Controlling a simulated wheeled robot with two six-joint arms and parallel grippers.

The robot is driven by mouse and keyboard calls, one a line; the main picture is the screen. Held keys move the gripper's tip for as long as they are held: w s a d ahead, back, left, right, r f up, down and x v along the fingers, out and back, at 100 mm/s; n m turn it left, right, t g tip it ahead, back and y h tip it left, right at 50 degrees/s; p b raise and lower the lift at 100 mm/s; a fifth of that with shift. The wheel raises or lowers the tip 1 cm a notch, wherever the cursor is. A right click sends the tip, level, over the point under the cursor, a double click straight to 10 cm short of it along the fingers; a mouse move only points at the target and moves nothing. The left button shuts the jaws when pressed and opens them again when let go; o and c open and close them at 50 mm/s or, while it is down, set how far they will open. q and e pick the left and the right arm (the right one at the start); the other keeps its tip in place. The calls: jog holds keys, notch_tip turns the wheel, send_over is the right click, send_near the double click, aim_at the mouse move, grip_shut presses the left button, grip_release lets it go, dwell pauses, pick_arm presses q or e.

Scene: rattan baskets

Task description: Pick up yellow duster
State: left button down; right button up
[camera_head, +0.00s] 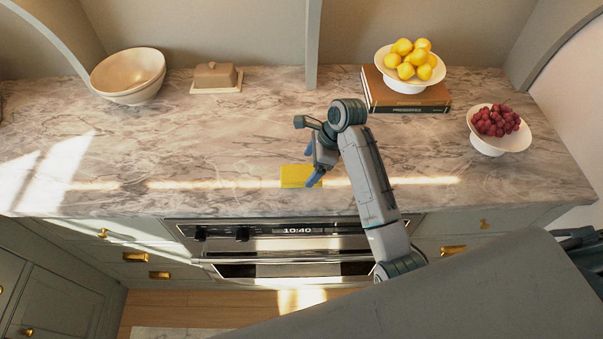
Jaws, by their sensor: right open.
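The yellow duster (293,176) lies flat on the marble counter near its front edge, above the oven. My right gripper (311,168) is over the right side of the duster, its blue fingers apart and pointing left and down. One fingertip overlaps the duster's right edge in the picture; I cannot tell whether it touches. The gripper hides part of the duster's right side. My left gripper is not in view.
On the marble counter (200,150) stand stacked bowls (128,75), a butter dish (215,76), a bowl of lemons (404,86) on books (430,100), and a bowl of grapes (497,143). A divider (313,45) stands at the back. The counter left of the duster is clear.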

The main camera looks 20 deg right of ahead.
aim_at(302, 172)
jog(key=p+x, duration=0.1)
jog(key=x, duration=0.2)
jog(key=shift+w+a+f+p, duration=0.1)
jog(key=shift+w+a+p, duration=0.15)
jog(key=shift+p, duration=0.05)
jog(key=shift+a+f, duration=0.1)
jog(key=shift+f, duration=0.35)
jog(key=shift+c, duration=0.3)
jog(key=c, duration=1)
jog(key=shift+w+r, duration=0.1)
